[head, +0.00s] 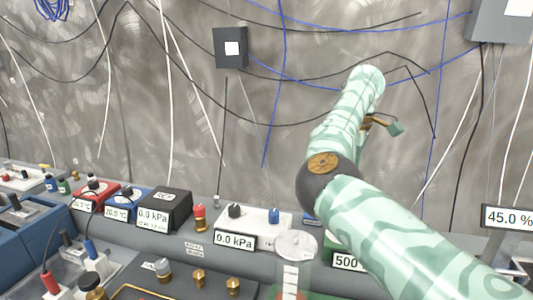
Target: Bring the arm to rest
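My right arm, pale green with a marbled pattern, comes in from the lower right. It bends at a dark grey joint with a brown disc and reaches up in front of the wall. A small part of my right gripper (385,123) seems to show behind the forearm, as a brown piece with a teal tip. The rest of it is hidden, so I cannot tell if it is open or shut. My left arm and gripper are not in view.
Below the arm is a grey bench with a black box (164,209) reading 0.0 kPa, a white unit (252,223), a red box (94,195) and a blue box (127,203). Cables hang on the steel wall (200,110) around a dark wall box (230,47). A 45.0 % display (508,217) stands right.

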